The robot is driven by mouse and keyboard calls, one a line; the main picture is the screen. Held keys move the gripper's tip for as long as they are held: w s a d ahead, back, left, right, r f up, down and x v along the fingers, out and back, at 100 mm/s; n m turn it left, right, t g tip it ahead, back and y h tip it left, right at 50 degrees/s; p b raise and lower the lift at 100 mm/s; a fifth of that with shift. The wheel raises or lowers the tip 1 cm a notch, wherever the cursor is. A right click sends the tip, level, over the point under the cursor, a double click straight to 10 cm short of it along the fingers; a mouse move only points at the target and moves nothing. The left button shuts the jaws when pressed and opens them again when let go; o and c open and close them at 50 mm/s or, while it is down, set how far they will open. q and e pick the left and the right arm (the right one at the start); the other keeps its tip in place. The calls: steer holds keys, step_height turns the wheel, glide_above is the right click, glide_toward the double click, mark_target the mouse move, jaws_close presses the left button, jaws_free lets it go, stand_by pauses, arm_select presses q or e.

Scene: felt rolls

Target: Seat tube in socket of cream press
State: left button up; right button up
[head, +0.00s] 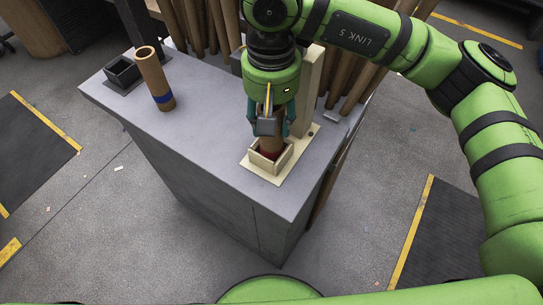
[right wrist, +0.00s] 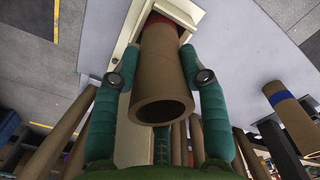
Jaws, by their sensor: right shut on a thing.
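A brown cardboard tube with a red band (head: 271,146) stands roughly upright at the cream press. Its red-banded lower end is inside the cream socket (head: 284,160), behind the front wall. Whether it rests on the socket floor is hidden. My right gripper (head: 268,127) is shut on the tube above the socket. In the right wrist view, the fingers (right wrist: 163,80) flank the tube (right wrist: 163,70), its open end facing the camera and its red band near the socket (right wrist: 186,9). My left gripper is not in view.
A second tube with a blue band (head: 153,75) stands on the grey counter (head: 200,110) to the left. A black square socket (head: 122,72) is at the counter's far left corner. The press's cream upright (head: 306,80) stands behind my gripper. Several brown rolls (head: 228,25) lean behind the counter.

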steer(key=shift+f, duration=0.15)
steer(key=o, duration=1.4)
step_height(320, 180, up, 12)
stand_by(0.4)
